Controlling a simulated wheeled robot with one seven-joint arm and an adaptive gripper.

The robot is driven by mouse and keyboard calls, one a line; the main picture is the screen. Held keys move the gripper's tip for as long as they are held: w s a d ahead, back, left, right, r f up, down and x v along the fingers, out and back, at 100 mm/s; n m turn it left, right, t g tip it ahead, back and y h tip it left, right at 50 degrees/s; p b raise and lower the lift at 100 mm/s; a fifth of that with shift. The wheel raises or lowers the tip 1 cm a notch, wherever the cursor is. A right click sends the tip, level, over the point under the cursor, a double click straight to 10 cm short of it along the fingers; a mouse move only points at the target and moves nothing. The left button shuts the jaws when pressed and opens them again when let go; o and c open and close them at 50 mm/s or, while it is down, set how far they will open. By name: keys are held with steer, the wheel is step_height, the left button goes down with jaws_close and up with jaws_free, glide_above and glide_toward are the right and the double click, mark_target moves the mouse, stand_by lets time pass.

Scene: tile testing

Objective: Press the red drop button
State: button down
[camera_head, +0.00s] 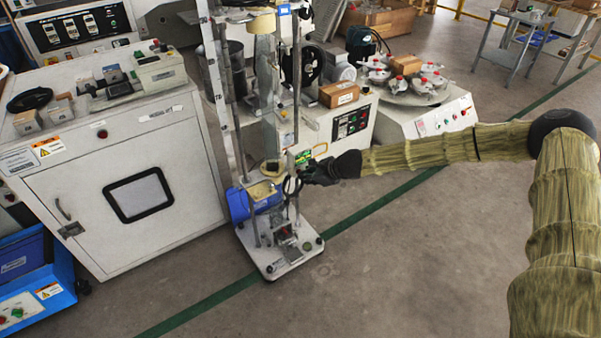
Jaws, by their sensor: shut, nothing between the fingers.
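A tall drop-test stand (270,190) with upright metal posts stands on a white base plate, left of centre. My arm reaches in from the right, and my dark gripper (303,178) is at the stand's right post, about mid-height. Its fingers look closed and hold nothing; whether they touch the stand I cannot tell. A small green-lit panel (310,154) sits just above the gripper. A small reddish spot (286,231) shows low on the stand, too small to identify. I cannot clearly make out the red drop button; the gripper may hide it.
A white cabinet (130,190) with a window stands at left, a blue cart (35,285) beside it. Behind the stand are a white machine with a button panel (351,122) and another with a round platform (410,97). The floor at front right is clear apart from my arm.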

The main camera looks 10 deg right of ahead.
steer(key=shift+w+a, duration=0.1)
steer(key=shift+w, duration=0.05)
stand_by(0.4)
steer(key=shift+s+d, duration=0.35)
steer(key=shift+s, duration=0.5)
steer(key=shift+s+d+b, duration=0.2)
steer(key=shift+s+d, duration=0.1)
steer(key=shift+s, duration=0.5)
steer(key=shift+s+d+b, duration=0.15)
steer(key=shift+s+d, duration=0.1)
steer(key=shift+s, duration=0.5)
steer(key=shift+s+d+b, duration=0.2)
steer(key=shift+s+d, duration=0.1)
steer(key=shift+s, duration=0.5)
